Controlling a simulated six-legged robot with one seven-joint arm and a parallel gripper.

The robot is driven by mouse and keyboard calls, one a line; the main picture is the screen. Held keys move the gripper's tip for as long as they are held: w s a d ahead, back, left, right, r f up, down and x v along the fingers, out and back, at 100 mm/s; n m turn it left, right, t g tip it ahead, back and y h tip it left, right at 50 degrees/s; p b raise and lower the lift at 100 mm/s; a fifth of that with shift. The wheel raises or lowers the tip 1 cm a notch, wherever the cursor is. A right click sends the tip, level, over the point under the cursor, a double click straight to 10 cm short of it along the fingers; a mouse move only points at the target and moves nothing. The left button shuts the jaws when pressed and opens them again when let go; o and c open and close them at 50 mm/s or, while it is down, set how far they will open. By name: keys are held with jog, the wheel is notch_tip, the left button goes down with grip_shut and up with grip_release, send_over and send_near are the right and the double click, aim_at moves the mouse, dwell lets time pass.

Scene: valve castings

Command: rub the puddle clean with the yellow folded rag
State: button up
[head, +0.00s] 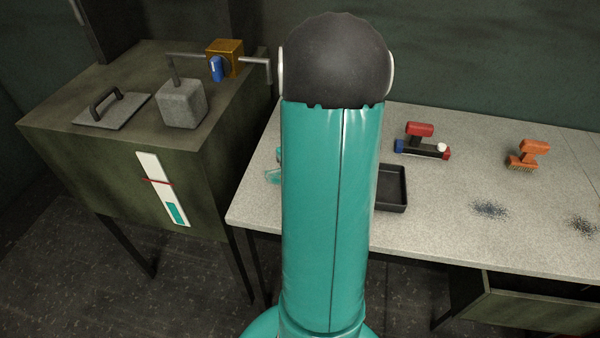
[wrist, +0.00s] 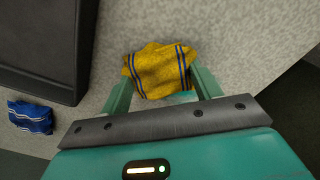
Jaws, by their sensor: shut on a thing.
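The yellow folded rag (wrist: 160,68), with dark blue stripes, sits between the two fingers of my gripper (wrist: 163,78) in the wrist view. The gripper is shut on it, over the pale speckled tabletop. Whether the rag touches the top is hard to tell. In the head view my arm hides the rag and most of the gripper. No wet puddle can be made out for certain in either view.
A black tray (head: 404,190) lies on the table (head: 440,235); a blue striped rag (wrist: 32,117) shows in the wrist view. Dark speckled patches (head: 490,209) (head: 582,226), a red-and-black tool (head: 421,130) and an orange brush (head: 530,153) are at right. A green cabinet (head: 90,170) stands left.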

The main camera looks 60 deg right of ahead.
jog(key=shift+w+a+f, duration=0.1)
jog(key=shift+w+a, duration=0.2)
jog(key=shift+a, duration=0.35)
jog(key=shift+d, duration=0.1)
jog(key=shift+s+d, duration=0.4)
jog(key=shift+d, duration=0.35)
jog(key=shift+w+a, duration=0.4)
jog(key=shift+a, duration=0.45)
